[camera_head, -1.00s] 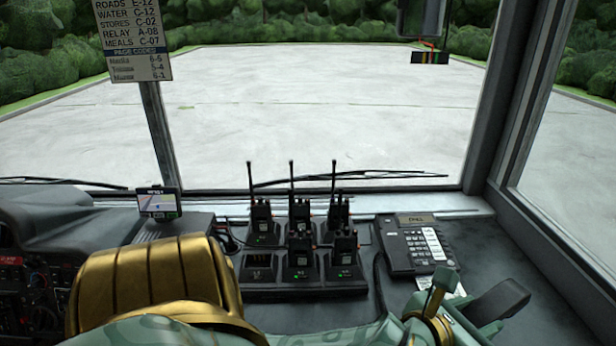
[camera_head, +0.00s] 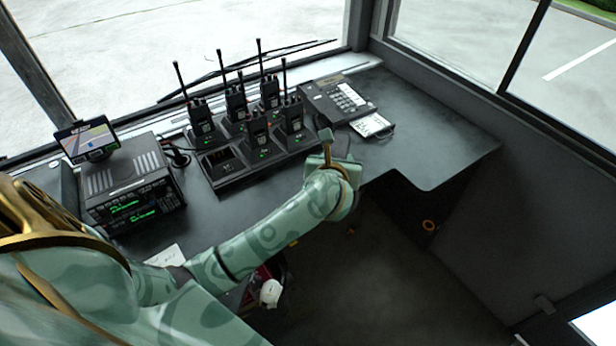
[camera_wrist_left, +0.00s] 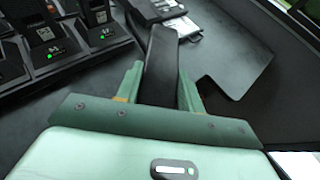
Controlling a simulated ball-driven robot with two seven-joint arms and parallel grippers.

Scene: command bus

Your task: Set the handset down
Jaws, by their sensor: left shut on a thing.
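My left gripper (camera_head: 338,152) reaches over the desk's front edge in the head view, just in front of the desk phone (camera_head: 338,99). In the left wrist view its two green fingers (camera_wrist_left: 160,82) are closed on either side of the dark handset (camera_wrist_left: 161,58). The handset points away from the gripper toward the phone base (camera_wrist_left: 153,9). In the head view the gripper and wrist mostly hide the handset. I cannot tell whether its far end touches anything. My right gripper is in neither view.
A charger rack (camera_head: 222,176) with several upright radios (camera_head: 257,130) stands left of the phone. A white card (camera_head: 371,125) lies by the phone's front. A radio unit (camera_head: 130,190) and small screen (camera_head: 87,136) are at left. Bare desk (camera_head: 440,140) lies right of the phone.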

